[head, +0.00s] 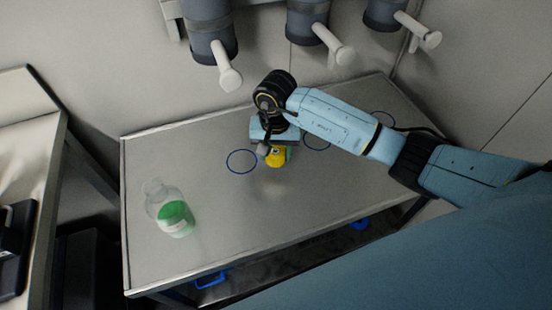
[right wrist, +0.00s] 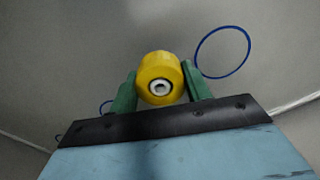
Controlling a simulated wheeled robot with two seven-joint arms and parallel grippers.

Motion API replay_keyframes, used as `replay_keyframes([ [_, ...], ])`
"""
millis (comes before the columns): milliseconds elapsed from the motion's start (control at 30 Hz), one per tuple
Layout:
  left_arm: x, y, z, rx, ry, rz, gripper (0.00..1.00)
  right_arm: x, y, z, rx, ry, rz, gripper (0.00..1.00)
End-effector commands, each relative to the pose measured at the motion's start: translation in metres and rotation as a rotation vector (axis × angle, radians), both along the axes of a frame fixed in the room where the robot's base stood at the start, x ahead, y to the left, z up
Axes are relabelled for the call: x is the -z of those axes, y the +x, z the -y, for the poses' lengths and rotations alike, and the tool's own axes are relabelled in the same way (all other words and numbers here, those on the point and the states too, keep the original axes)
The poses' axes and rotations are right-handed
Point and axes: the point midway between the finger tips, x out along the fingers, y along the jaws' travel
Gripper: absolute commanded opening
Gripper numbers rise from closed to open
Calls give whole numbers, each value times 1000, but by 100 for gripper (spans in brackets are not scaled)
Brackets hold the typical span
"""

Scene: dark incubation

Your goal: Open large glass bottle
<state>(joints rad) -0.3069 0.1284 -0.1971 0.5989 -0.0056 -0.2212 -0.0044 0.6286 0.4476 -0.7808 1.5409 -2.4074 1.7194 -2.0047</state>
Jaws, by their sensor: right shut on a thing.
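A clear glass bottle (head: 160,197) with green contents and a pale label stands at the left of the metal table in the head view. No cap shows on its neck (head: 152,186). My right gripper (head: 274,154) is to the right of the bottle, well apart from it, pointing down over the table. Its green fingers are shut on a round yellow cap-like piece (head: 275,157). In the right wrist view this yellow piece (right wrist: 160,78) sits between the fingers, with a pale ring and dark centre facing the camera. My left gripper is not in view.
The metal table (head: 230,235) has blue circles marked on it, one (head: 241,161) just left of my right gripper. Grey cylinders with white spouts (head: 225,70) hang on the wall behind. The table's front middle is clear. Another bench (head: 30,160) stands at the far left.

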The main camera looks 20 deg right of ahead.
Motion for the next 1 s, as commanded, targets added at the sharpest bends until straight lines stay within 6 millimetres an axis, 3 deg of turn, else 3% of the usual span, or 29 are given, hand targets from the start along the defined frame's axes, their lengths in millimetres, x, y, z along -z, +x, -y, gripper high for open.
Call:
replay_keyframes([
  [233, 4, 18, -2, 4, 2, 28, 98, 34, -1, 0, 0, 0, -4, 21],
  [633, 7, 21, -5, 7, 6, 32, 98, 38, 0, 0, -2, -1, 0, 21],
  [667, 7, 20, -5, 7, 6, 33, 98, 38, -1, 0, -2, -1, 0, 49],
  [700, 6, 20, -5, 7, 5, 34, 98, 37, -1, 0, -2, 0, -1, 55],
  [833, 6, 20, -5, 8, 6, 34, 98, 37, -1, 0, -1, 0, -1, 70],
  [1000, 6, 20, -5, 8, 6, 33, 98, 37, -1, 0, -1, 0, -1, 70],
])
